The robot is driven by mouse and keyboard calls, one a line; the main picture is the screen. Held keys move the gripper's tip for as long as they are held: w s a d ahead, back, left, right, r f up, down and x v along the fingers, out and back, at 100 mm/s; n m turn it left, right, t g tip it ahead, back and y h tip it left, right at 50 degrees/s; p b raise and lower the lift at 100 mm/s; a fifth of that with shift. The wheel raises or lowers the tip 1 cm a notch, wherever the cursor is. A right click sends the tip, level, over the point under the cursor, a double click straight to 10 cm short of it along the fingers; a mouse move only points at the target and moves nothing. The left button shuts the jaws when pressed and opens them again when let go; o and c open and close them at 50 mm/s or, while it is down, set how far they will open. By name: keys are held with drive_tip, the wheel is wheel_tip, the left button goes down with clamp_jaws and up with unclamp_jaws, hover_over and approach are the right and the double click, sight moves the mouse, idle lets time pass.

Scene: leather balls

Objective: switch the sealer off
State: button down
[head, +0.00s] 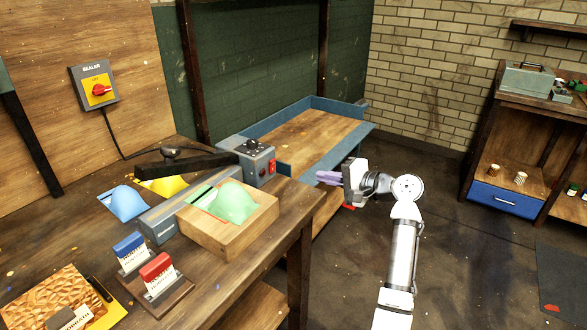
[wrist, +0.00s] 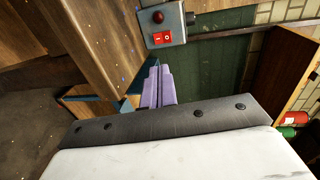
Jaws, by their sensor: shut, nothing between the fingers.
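The sealer is a long grey-blue machine (head: 172,218) on the workbench, with a dark lever arm (head: 190,164) above it. A grey control box (head: 253,158) at its far end carries a red rocker switch (head: 272,167). In the wrist view the rocker (wrist: 166,37) sits beside a dark red round button or lamp (wrist: 158,17). A wall box marked SEALER (head: 94,84) has a red rotary handle (head: 101,90) on a yellow plate. My gripper (head: 320,177), with purple fingers, is shut and empty, right of the control box and apart from it. The fingers (wrist: 158,70) point toward the box.
A wooden box with a green piece (head: 235,200) stands before the sealer. Blue (head: 127,203) and yellow pieces lie behind it. Red and blue card holders (head: 157,275) stand in front. A blue-edged wooden tray table (head: 310,135) lies behind my gripper.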

sight(274, 164)
drive_tip(key=p+x, duration=0.1)
drive_tip(key=x, duration=0.3)
drive_tip(key=p+x, duration=0.1)
drive_tip(key=x, duration=0.4)
drive_tip(key=r+p+x, duration=0.1)
drive_tip(key=x, duration=0.3)
drive_tip(key=shift+w+a+p, duration=0.3)
drive_tip(key=shift+p, duration=0.1)
drive_tip(key=shift+r, duration=0.1)
drive_tip(key=shift+w+a+r+h+p, duration=0.2)
drive_tip(key=shift+a+r+h+p, duration=0.15)
drive_tip(key=shift+p, duration=0.5)
drive_tip(key=shift+d+f, duration=0.1)
drive_tip(key=shift+f, duration=0.15)
drive_tip(key=shift+s+d, duration=0.1)
